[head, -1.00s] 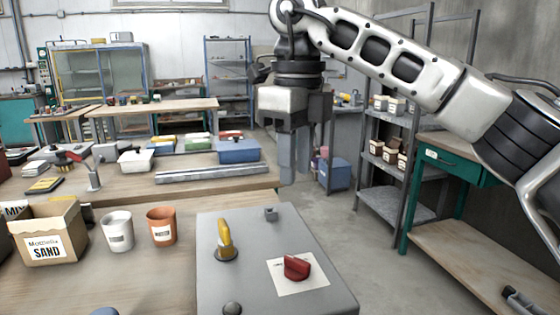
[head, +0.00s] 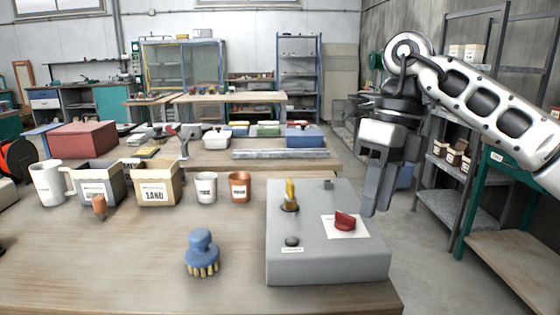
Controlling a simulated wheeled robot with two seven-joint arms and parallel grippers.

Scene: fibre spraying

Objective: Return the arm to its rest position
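My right arm (head: 495,110) comes in from the right and is raised. Its gripper (head: 378,205) hangs downward at the right, in front of the shelves. I see nothing held in it. Its fingers look close together from this angle, and I cannot tell whether they are apart or touching. A grey control box (head: 310,262) stands on the workbench below and left of the gripper. It carries a yellow lever (head: 290,193), a red knob (head: 345,220) and a dark button (head: 292,241). My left gripper is not in view.
On the workbench (head: 110,265) are a blue-handled brush (head: 202,250), an orange cup (head: 240,187), a white cup (head: 206,188), a sand box (head: 157,190) and a white pitcher (head: 47,183). A green-framed bench (head: 515,255) stands at the right. Grey floor (head: 425,265) lies between.

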